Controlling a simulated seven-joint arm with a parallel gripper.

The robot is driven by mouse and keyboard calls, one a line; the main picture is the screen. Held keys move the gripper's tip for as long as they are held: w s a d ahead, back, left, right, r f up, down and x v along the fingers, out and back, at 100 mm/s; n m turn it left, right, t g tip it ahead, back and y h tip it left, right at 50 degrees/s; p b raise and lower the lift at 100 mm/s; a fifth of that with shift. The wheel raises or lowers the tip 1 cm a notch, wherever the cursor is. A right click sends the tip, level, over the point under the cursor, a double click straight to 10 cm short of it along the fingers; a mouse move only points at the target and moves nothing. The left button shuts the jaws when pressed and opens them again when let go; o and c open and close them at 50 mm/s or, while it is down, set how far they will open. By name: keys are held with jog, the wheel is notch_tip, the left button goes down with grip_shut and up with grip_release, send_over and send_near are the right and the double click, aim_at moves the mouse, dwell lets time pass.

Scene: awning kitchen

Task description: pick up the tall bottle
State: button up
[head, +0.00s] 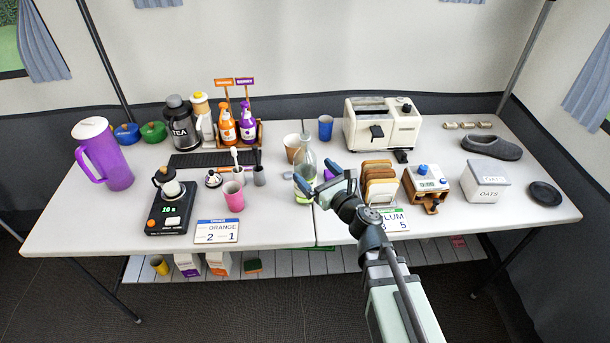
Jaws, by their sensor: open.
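The tall bottle (304,193) is a clear, narrow-necked bottle with a greenish lower part. It stands upright near the middle of the table, close to the seam between the two table halves. My gripper (312,178) is at the bottle, coming in from the right with its blue-tipped fingers spread. The fingers overlap the bottle's body in the picture. I cannot tell whether they touch it. Part of the bottle is hidden behind the fingers.
A brown cup (292,148) stands just behind the bottle, and a blue cup (325,128) farther back. A toast rack (378,184) is close on the right beside my arm. A pink cup (233,197) and a white sign (216,231) are to the left. The table front before the bottle is clear.

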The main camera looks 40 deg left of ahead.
aim_at(301, 158)
jog(key=shift+x, duration=3.75)
jog(key=c, duration=1.6)
jog(key=shift+o, duration=0.2)
jog(key=shift+r, duration=0.1)
